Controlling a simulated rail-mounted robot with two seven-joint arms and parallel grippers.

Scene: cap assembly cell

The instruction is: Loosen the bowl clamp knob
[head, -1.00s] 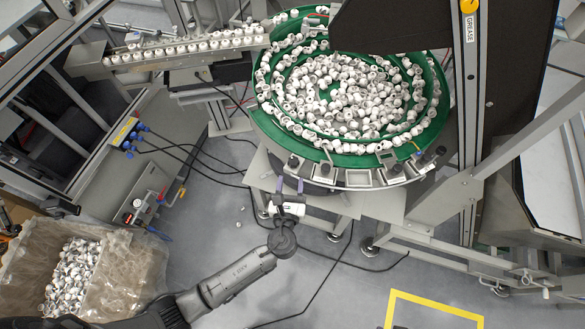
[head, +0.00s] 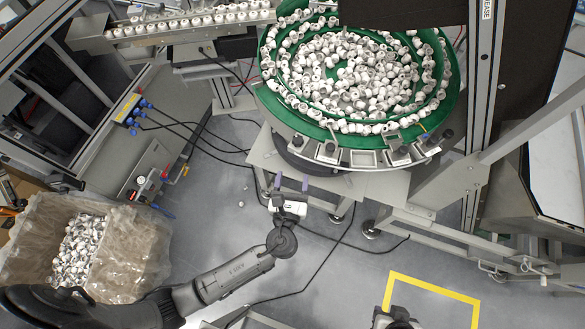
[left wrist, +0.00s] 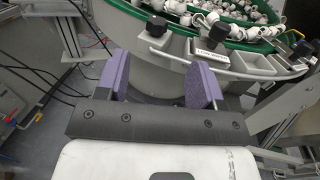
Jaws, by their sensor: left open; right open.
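The green bowl feeder (head: 375,157), full of small white caps, stands at the top centre of the head view. Several black knobs sit along its front rim, including one at the left (head: 297,140) and one further right (head: 403,151). In the left wrist view, a black clamp knob (left wrist: 157,26) stands ahead, with another (left wrist: 218,32) to its right. My left gripper (head: 291,184) is open and empty, below the rim and apart from the knobs; its purple fingers (left wrist: 160,78) show in the left wrist view. My right gripper (head: 397,317) is partly visible at the bottom edge.
A linear track (head: 190,24) with a row of caps runs off the bowl's upper left. A lined box of caps (head: 120,250) stands at lower left. Cables (head: 195,150) hang left of the bowl. A yellow floor marking (head: 435,287) lies at lower right, with open floor around.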

